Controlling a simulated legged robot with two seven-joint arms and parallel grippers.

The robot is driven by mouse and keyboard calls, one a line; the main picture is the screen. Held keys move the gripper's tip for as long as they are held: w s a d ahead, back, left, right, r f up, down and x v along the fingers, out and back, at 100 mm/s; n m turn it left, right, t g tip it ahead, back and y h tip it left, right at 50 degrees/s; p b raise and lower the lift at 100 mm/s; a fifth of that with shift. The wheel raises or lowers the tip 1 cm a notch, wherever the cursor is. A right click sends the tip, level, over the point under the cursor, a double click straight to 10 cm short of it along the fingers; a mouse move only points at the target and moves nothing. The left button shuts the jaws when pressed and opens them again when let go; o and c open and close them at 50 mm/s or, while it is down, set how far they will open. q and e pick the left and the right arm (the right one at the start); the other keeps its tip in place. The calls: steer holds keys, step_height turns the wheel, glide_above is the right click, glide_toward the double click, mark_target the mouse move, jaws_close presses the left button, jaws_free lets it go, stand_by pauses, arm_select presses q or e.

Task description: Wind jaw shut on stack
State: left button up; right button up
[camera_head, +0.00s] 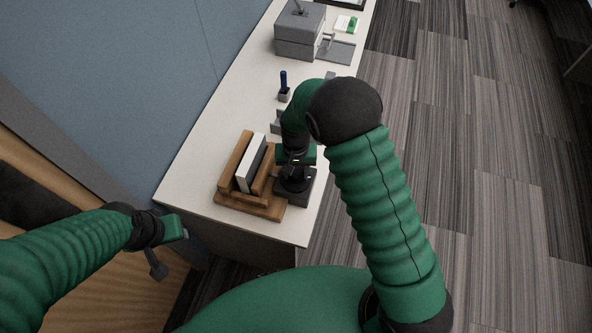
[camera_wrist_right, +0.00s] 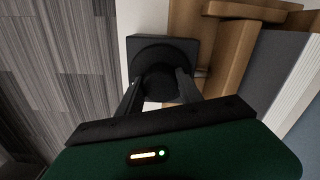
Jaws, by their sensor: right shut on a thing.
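A wooden press (camera_head: 250,203) sits near the table's front end, with wooden walls and a movable wooden jaw (camera_head: 266,180). A pale stack (camera_head: 251,165) stands upright between its walls; in the wrist view the stack (camera_wrist_right: 303,85) is at the right edge. A dark block with a round knob (camera_wrist_right: 160,60) sits on the press's right side. My right gripper (camera_wrist_right: 158,90) is shut on the knob, one finger on each side; in the head view the gripper partly hides it. My left gripper (camera_head: 172,230) hangs off the table's left front, apart from everything; its fingers are unclear.
The white table (camera_head: 205,150) runs away from me. A small holder with a blue pen (camera_head: 284,88) stands mid-table. A grey box (camera_head: 298,35) and a green-and-white item (camera_head: 346,25) are at the far end. Blue partition (camera_head: 110,90) borders the left; carpet lies right.

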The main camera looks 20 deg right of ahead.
mark_target(296, 170)
steer(key=m, duration=0.2)
steer(key=m+p, duration=0.1)
steer(key=m, duration=0.2)
steer(key=shift+w+r+m+p, duration=0.2)
steer(key=shift+m+p, duration=0.1)
steer(key=m+p, duration=0.1)
steer(key=m, duration=0.4)
steer(key=shift+p, duration=0.4)
steer(key=shift+f+m, duration=0.1)
steer(key=shift+m, duration=0.2)
steer(key=o, duration=1.4)
steer(key=shift+f, duration=0.1)
steer(key=shift+c, duration=0.2)
step_height(296, 170, up, 17)
steer(key=b, duration=0.1)
steer(key=shift+f, duration=0.15)
